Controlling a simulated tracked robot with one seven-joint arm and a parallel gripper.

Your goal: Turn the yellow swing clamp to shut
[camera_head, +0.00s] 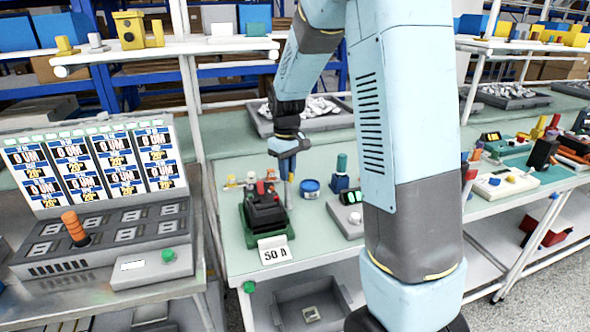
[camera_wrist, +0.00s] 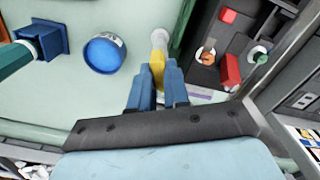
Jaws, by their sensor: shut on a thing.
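The yellow swing clamp (camera_wrist: 157,57) shows between the two blue fingers of my gripper (camera_wrist: 158,68) in the wrist view, with a pale round end beyond them. My gripper is shut on it, and the fingers hide its near part. In the head view my gripper (camera_head: 288,168) points down beside the dark breaker (camera_head: 265,208) on its green base (camera_head: 247,238). A thin yellow part of the clamp (camera_head: 290,192) shows below the fingers. The breaker, with red parts, is to the right of the clamp in the wrist view (camera_wrist: 207,70). The clamp's exact angle is hard to tell.
A blue round tub (camera_head: 310,188) and a blue block with a green handle (camera_head: 341,180) stand right of the clamp. A 50 A card (camera_head: 275,250) is at the front of the base. A grey console (camera_head: 100,230) with an orange handle stands left. Shelf posts rise behind.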

